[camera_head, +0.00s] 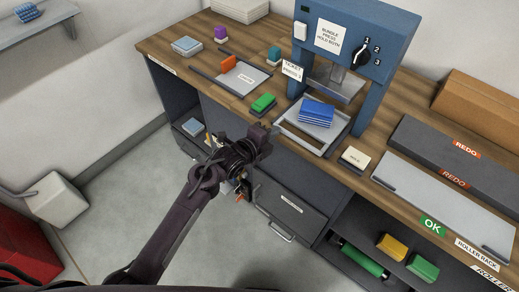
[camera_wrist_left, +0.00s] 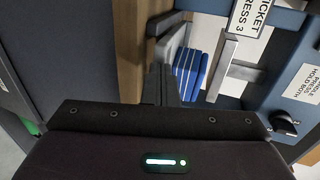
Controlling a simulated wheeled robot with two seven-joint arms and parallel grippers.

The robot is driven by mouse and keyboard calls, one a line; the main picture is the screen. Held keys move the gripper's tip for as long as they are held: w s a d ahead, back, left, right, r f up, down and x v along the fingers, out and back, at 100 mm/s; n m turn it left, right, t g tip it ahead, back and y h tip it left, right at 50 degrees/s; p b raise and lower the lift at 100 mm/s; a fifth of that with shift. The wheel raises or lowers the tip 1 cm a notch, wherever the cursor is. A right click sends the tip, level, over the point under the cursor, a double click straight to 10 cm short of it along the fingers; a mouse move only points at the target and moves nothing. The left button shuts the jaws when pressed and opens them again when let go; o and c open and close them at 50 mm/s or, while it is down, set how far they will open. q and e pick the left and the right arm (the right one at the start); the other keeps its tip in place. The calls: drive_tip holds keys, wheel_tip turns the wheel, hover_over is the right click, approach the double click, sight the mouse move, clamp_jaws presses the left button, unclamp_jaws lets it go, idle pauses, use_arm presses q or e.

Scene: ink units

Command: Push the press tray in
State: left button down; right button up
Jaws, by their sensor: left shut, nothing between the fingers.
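The press tray (camera_head: 306,138) is a pale metal tray with a raised rim. It sticks out from under the blue bundle press (camera_head: 378,38) toward the bench's front edge. A blue-and-white striped bundle (camera_head: 316,112) lies on it, and the bundle also shows in the left wrist view (camera_wrist_left: 188,74). My left gripper (camera_head: 263,139) is in front of the bench, to the left of the tray's front edge. In the left wrist view its shut, empty fingers (camera_wrist_left: 164,84) point toward the tray side; contact cannot be told. My right gripper is not in view.
A drawer front (camera_head: 290,205) lies below the bench top. Open floor is at the left.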

sight(288, 120)
use_arm(q)
drive_tip(key=b+x, duration=0.2)
drive_tip(key=x, duration=0.1)
drive_tip(key=r+b+x, duration=0.1)
drive_tip(key=x, duration=0.2)
drive_tip(key=shift+w+d+r+b, duration=0.1)
drive_tip(key=shift+w+d+b, duration=0.25)
drive_tip(key=shift+w, duration=0.2)
drive_tip(key=shift+w+d+r+b, duration=0.2)
drive_tip(key=shift+w+d+b, duration=0.3)
drive_tip(key=shift+w, duration=0.2)
drive_tip(key=shift+r, duration=0.25)
drive_tip(key=shift+a, duration=0.15)
